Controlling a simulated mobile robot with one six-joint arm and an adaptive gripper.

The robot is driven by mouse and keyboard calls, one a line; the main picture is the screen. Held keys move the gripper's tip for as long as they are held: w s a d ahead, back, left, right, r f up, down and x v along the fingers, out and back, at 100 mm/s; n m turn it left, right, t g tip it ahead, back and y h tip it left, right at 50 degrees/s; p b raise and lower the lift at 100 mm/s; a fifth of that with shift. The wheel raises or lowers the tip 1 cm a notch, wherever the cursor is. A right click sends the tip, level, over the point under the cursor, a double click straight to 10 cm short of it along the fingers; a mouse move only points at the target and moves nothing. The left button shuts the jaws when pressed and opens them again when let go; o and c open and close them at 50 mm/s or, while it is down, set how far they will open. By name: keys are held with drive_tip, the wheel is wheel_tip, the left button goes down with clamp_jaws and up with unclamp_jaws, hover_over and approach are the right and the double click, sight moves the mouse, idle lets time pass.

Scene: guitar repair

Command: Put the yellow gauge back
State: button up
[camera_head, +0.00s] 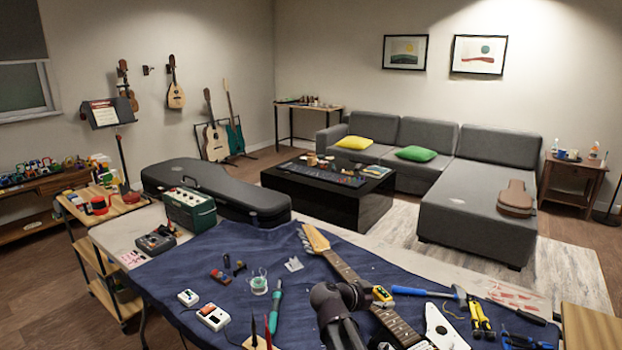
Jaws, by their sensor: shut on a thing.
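The fingertips are small and partly hidden by my dark wrist. I cannot tell whether the gauge touches the neck or is held just above it.

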sight(382, 293)
wheel_tip(382, 293, up, 13)
drive_tip(key=p, duration=1.2)
drive_tip(key=shift+s+f, duration=0.1)
drive_tip(key=shift+f, duration=0.05)
idle(0.9)
